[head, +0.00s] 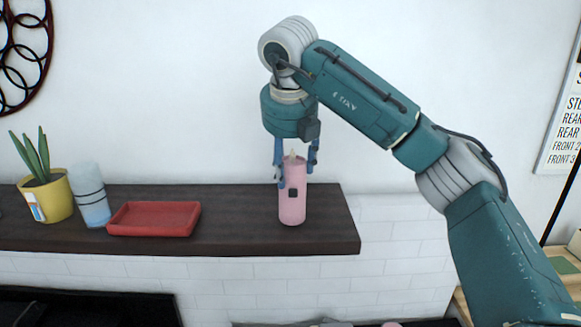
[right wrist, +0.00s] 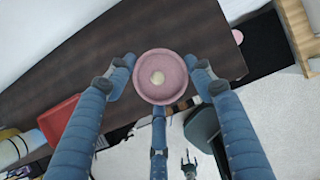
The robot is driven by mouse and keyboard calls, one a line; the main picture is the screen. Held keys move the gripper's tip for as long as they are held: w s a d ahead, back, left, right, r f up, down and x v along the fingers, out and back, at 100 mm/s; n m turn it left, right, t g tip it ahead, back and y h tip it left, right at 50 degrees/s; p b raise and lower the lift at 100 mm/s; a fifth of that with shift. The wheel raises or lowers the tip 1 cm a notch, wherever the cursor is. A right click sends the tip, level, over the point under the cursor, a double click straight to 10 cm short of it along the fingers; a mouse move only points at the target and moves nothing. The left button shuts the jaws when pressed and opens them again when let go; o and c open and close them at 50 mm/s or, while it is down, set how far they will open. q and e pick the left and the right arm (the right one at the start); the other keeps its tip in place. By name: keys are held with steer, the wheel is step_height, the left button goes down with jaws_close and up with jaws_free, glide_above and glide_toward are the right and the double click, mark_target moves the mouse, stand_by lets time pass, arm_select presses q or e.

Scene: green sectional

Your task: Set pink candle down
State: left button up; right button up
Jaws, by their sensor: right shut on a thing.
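The pink candle (head: 292,203) is upright at the right part of a dark wooden shelf (head: 240,222) in the head view. Its base appears at the shelf's surface, but I cannot tell whether it touches. My right gripper (head: 295,170) comes down from above and is shut on the candle's upper part. In the right wrist view the candle (right wrist: 160,80) shows from above, with a pale wick or tip at its centre, between the fingers of my right gripper (right wrist: 160,85). The candle's far side is hidden. My left gripper is not in the head view.
A red tray (head: 152,219), a blue-white cylinder (head: 90,195) and a yellow pot with a plant (head: 52,200) stand on the shelf's left part. The shelf between tray and candle is clear. The shelf's right end lies just right of the candle. A white wall stands behind.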

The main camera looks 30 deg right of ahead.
steer(key=shift+d+f, duration=0.25)
steer(key=shift+f, duration=0.3)
steer(key=shift+a+f, duration=0.1)
steer(key=shift+a, duration=0.05)
steer(key=o, duration=1.2)
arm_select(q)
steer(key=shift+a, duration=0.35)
arm_select(e)
steer(key=o, duration=0.4)
arm_select(q)
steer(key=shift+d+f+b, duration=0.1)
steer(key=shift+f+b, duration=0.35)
steer(key=shift+b, duration=0.15)
arm_select(e)
steer(key=v, duration=1.2)
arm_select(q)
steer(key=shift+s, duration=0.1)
